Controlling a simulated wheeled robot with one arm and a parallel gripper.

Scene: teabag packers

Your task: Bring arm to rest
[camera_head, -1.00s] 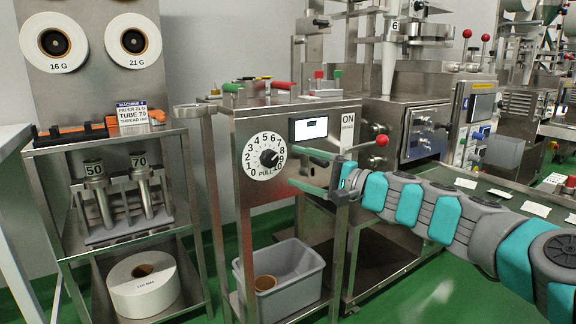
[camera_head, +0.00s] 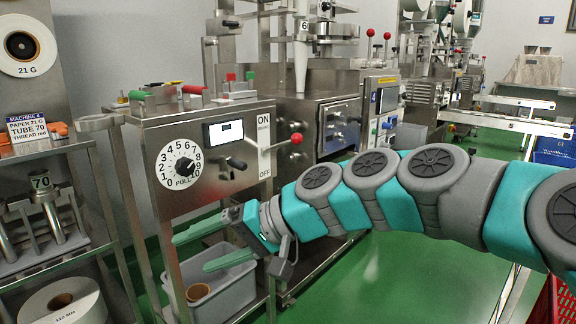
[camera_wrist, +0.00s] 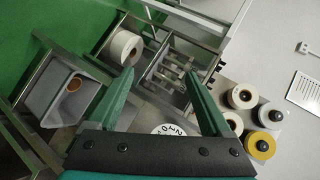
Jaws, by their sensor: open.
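My gripper (camera_head: 204,246) is open and empty in the head view, its two green fingers pointing left. It hangs in front of the steel machine cabinet, below the numbered dial (camera_head: 180,165) and above the grey bin (camera_head: 212,290). My teal and grey arm stretches from the right edge to it. In the wrist view the two fingers (camera_wrist: 158,95) are spread wide, with nothing between them but the rack and floor beyond. The dial shows partly at the bottom of the wrist view (camera_wrist: 172,130), behind the gripper body.
A steel rack with tubes (camera_head: 42,183) and a paper roll (camera_head: 62,302) stands at the left. An ON/OFF lever with a red knob (camera_head: 296,138) sticks out of the cabinet. A red crate (camera_head: 545,302) is at the lower right. Green floor (camera_head: 400,265) is open below my arm.

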